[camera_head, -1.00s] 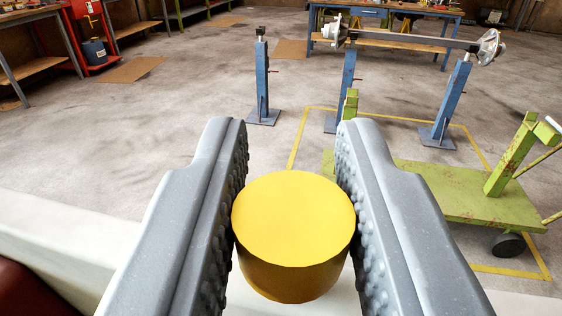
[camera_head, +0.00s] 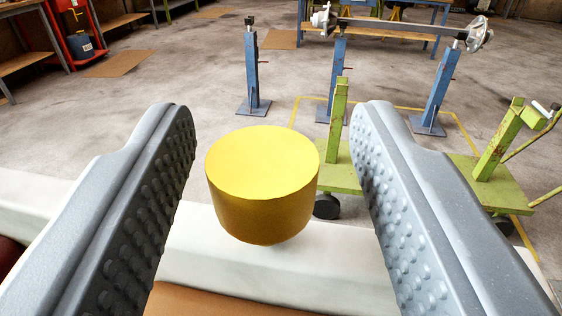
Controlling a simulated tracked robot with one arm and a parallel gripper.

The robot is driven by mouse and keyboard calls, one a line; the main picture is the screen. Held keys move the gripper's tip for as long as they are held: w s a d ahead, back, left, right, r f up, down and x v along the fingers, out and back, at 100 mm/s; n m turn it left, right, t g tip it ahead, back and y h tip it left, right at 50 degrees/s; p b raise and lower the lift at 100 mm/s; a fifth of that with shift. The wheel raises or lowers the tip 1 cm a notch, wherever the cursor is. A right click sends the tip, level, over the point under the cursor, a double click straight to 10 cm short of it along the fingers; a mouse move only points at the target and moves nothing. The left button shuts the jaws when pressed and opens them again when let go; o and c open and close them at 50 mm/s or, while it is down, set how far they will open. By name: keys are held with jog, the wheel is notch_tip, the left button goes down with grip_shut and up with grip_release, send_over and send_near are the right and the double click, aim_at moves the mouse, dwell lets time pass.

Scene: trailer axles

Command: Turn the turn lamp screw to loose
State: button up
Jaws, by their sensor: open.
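A yellow round cylinder (camera_head: 262,180), seemingly the turn lamp, shows in the head camera view between the two fingers of my gripper (camera_head: 278,145). It stands above a white ledge (camera_head: 200,243), upright in the picture. My gripper is open, with a clear gap on both sides of the cylinder and no finger touching it. The fingers' inner faces are studded with bumps. No screw can be told apart on the cylinder, and its underside is hidden.
Beyond the ledge is a grey floor. A green cart (camera_head: 480,180) stands at the right. Blue stands (camera_head: 434,95) bear an axle (camera_head: 400,27) behind it. A workbench (camera_head: 425,15) is at the back. A brown surface (camera_head: 230,301) lies below the ledge.

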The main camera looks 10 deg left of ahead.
jog(key=shift+s+d+f, duration=0.1)
jog(key=shift+s+f, duration=0.1)
jog(key=shift+s, duration=0.15)
jog(key=shift+s+d+b, duration=0.15)
jog(key=shift+s+b, duration=0.4)
jog(key=shift+b, duration=0.05)
jog(key=b+v, duration=0.1)
jog(key=v, duration=1)
jog(key=shift+w+b, duration=0.1)
jog(key=shift+b, duration=0.2)
